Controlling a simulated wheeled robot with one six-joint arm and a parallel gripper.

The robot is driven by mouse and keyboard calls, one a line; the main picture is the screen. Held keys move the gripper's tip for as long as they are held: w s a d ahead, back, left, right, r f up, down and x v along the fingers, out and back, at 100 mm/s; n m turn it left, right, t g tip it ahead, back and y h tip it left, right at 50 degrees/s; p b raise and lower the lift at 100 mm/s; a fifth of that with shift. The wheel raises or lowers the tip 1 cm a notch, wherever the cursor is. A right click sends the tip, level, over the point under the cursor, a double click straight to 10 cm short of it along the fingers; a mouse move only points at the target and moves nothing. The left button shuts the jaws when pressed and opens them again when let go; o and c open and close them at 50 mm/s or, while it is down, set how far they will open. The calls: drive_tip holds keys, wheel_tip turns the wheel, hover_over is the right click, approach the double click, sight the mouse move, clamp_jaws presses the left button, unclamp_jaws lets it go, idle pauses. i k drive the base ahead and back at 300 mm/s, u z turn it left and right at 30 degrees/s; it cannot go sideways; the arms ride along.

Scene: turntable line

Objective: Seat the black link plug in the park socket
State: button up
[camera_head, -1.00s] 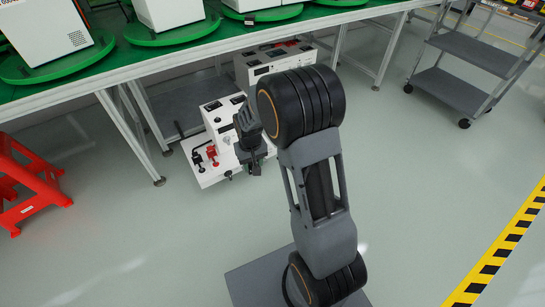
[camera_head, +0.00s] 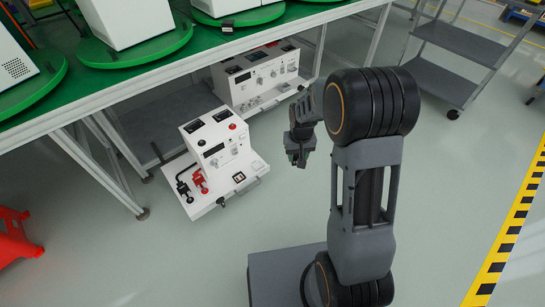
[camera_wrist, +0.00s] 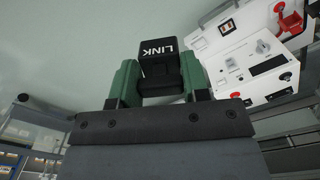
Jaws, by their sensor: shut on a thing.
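My gripper (camera_wrist: 158,80) is shut on the black link plug (camera_wrist: 160,68), whose white LINK lettering faces the wrist camera between the green fingers. In the head view my gripper (camera_head: 299,150) hangs to the right of a white test unit (camera_head: 217,147), apart from it. The plug is hard to make out there. A small dark square fitting (camera_head: 239,177) sits on the unit's front ledge, and it also shows in the wrist view (camera_wrist: 228,27). I cannot tell for sure that it is the park socket. Red (camera_head: 200,181) and black (camera_head: 184,188) connectors stand at the ledge's left.
A second white unit (camera_head: 262,78) stands behind, under the green-topped table (camera_head: 110,84). Table legs are close on the left. A grey cart (camera_head: 453,85) stands at the back right, a red stool (camera_head: 14,240) at the left. The floor in front is clear.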

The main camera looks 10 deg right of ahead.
sight(213, 134)
drive_tip(key=u, duration=0.15)
drive_tip(key=i, duration=0.95)
drive_tip(key=u, duration=0.65)
